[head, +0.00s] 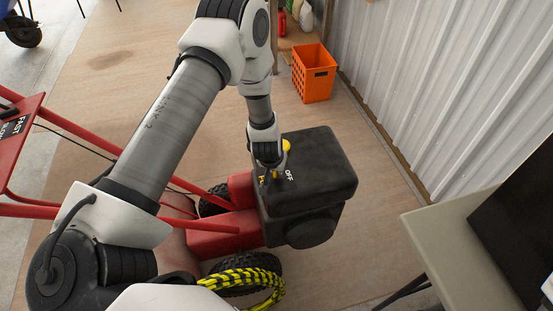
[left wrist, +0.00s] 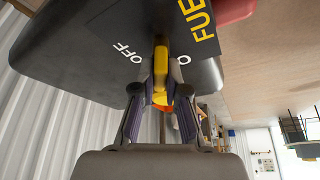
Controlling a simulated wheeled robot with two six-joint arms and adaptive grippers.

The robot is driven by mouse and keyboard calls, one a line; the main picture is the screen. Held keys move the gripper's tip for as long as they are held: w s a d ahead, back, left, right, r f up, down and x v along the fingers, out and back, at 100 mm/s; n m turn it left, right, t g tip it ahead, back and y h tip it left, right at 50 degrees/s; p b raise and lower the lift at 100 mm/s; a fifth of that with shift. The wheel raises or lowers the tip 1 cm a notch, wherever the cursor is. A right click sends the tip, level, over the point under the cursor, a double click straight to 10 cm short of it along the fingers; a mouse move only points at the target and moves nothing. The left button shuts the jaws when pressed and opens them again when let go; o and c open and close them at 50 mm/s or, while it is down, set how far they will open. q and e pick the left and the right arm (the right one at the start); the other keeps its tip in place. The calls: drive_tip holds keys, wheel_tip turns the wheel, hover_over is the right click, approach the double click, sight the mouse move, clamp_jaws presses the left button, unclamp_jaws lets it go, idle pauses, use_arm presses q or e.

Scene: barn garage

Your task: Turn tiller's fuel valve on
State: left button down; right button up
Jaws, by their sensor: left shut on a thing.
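The tiller's black engine housing (head: 325,170) sits on its red frame (head: 225,236) in the head view. The yellow fuel valve lever (left wrist: 161,62) stands out from the housing, between white "OFF" lettering on the left and a partly hidden "O" on the right in the left wrist view. Yellow "FUEL" lettering (left wrist: 202,20) is beside it. My left gripper (left wrist: 160,90) is shut on the lever, with a finger on each side. In the head view my left gripper (head: 270,172) covers most of the lever. My right gripper is not in view.
An orange crate (head: 313,76) stands on the floor by the corrugated wall (head: 440,80). A table (head: 455,240) with a dark panel is at the right. The tiller's red handlebars (head: 60,128) extend left under my arm. Open floor lies at the upper left.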

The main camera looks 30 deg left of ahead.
use_arm(q)
drive_tip(key=n+y+p, duration=0.1)
drive_tip(key=n+p, duration=0.2)
drive_tip(key=shift+r+n+g, duration=0.15)
drive_tip(key=shift+n+g, duration=0.15)
drive_tip(key=shift+g, duration=0.1)
drive_tip(key=shift+a+n+g+y+p, duration=0.1)
drive_tip(key=shift+n+g+y+p, duration=0.35)
drive_tip(key=shift+n+p, duration=0.7)
drive_tip(key=shift+f+n, duration=0.2)
drive_tip(key=shift+n, duration=0.05)
drive_tip(key=c, duration=1.2)
unclamp_jaws()
drive_tip(key=v, duration=1.2)
drive_tip(key=shift+s, duration=0.1)
